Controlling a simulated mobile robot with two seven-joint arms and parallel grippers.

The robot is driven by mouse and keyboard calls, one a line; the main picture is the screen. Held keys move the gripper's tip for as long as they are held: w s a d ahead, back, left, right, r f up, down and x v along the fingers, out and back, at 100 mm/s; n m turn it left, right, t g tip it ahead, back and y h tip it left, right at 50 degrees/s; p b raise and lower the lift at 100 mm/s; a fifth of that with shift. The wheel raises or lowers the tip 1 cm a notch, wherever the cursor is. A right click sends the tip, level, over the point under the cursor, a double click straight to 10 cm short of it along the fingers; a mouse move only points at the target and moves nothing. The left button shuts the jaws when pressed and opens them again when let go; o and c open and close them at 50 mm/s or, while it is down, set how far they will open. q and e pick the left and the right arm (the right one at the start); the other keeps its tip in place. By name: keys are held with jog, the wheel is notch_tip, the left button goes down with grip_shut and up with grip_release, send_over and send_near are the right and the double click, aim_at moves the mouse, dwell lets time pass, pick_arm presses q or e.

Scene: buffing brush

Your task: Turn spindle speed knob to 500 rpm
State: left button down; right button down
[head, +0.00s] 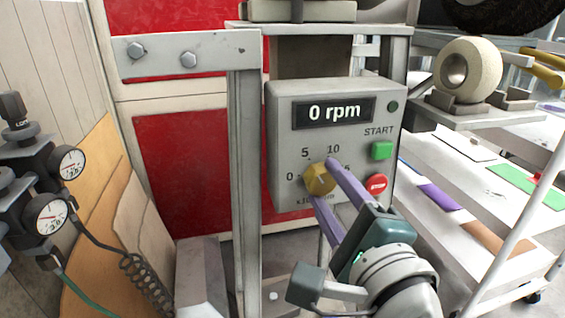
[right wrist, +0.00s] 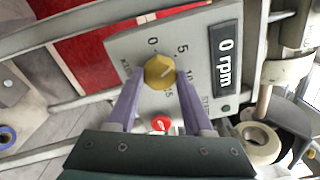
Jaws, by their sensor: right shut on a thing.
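The spindle speed knob (head: 320,178) is a yellow hexagonal knob on a grey control box (head: 283,112). Numbers 0, 5 and 10 show around it, and others are partly covered. The display (head: 334,112) above reads 0 rpm. My right gripper (head: 322,180) has its two purple fingers on either side of the knob and is shut on it. The right wrist view shows the knob (right wrist: 159,72) between the fingertips, with a light pointer line on its face. My left gripper is not in view.
A green START button (head: 382,150) and a red stop button (head: 377,185) sit right of the knob, close to my right fingers. A grey metal post (head: 244,180) stands left of the box. Pressure gauges (head: 52,215) are at far left. A cream roller (head: 468,70) is at upper right.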

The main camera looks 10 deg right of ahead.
jog(key=shift+c, duration=1.5)
grip_release()
jog(key=s, duration=1)
jog(key=shift+d+p, duration=0.15)
jog(key=shift+p, duration=0.15)
